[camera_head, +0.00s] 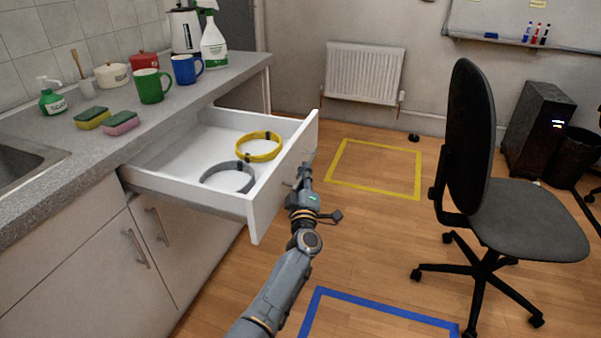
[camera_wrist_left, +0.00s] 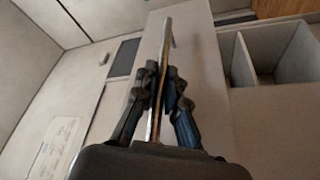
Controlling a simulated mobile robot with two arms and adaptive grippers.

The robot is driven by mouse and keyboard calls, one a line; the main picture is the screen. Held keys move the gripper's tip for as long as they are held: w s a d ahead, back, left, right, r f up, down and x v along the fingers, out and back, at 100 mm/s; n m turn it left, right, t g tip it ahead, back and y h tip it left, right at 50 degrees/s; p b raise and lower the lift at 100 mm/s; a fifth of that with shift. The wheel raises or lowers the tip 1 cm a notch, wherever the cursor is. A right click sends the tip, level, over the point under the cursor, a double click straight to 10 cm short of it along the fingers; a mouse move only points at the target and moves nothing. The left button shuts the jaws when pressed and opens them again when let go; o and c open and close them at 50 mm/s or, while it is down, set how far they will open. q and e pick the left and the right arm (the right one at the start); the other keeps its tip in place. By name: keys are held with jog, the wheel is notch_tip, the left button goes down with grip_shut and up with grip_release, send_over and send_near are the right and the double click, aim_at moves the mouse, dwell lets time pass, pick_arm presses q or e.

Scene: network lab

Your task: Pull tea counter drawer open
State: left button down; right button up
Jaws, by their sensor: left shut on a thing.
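The white tea counter drawer (camera_head: 262,205) stands pulled well out from under the grey counter in the head view. A yellow cable coil (camera_head: 259,147) and a grey cable coil (camera_head: 228,178) lie inside it. My left gripper (camera_head: 304,177) is at the outer face of the drawer front, near its middle. In the left wrist view the fingers of my left gripper (camera_wrist_left: 163,80) are shut on the thin bar handle (camera_wrist_left: 154,122), one on each side. The handle is mostly hidden in the head view. My right gripper is not in view.
The counter (camera_head: 100,155) holds green and blue mugs, sponges, a kettle and bottles. A black office chair (camera_head: 525,222) stands to the right. Yellow (camera_head: 373,140) and blue (camera_head: 385,310) taped outlines mark the floor. Wooden floor is clear between drawer and chair.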

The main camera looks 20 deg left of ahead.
pick_arm(q)
jog(key=c, duration=1.4)
grip_release()
jog(key=shift+s, duration=0.1)
